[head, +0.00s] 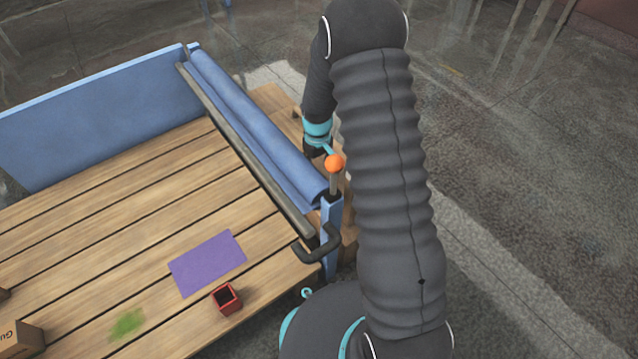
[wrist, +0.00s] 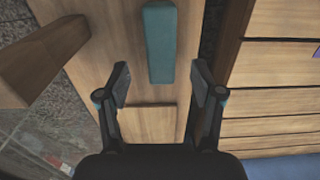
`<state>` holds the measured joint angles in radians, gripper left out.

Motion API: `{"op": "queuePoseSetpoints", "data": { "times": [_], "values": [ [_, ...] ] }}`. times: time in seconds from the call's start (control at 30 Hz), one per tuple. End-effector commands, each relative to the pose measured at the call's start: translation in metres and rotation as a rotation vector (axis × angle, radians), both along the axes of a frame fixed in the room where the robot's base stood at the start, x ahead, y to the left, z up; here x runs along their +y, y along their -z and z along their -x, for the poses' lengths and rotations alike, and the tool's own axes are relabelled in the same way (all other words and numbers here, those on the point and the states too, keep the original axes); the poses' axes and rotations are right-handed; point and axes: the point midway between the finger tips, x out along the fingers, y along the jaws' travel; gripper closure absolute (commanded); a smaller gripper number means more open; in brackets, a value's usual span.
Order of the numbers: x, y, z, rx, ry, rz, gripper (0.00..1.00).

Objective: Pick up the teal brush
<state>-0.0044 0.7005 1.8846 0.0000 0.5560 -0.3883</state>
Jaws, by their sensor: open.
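The teal brush (wrist: 160,45) shows in the wrist view as a long teal block lying on a wooden surface (wrist: 109,40), at the top middle. My gripper (wrist: 162,82) is open, with one finger on each side of the brush's line. I cannot tell the height gap.
A slatted table (head: 120,215) carries a purple sheet (head: 208,263), a small red pot (head: 227,299), a green powder patch (head: 127,323) and a cardboard box (head: 20,338). A blue roll (head: 255,125) and an orange-knobbed lever (head: 334,162) stand near my arm. A wooden beam (wrist: 45,60) lies left in the wrist view.

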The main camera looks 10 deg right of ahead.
Motion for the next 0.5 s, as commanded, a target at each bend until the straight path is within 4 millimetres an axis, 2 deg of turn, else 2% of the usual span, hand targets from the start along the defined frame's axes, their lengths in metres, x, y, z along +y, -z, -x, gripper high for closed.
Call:
{"op": "queuePoseSetpoints", "data": {
  "times": [0.17,0.4,0.5],
  "values": [
    [0.000,0.011,0.002,0.002,0.000,0.000,0.33],
    [-0.001,0.045,0.007,0.003,0.000,0.000,0.33],
    [-0.001,0.052,0.006,0.001,0.000,0.000,0.33]
  ]
}}
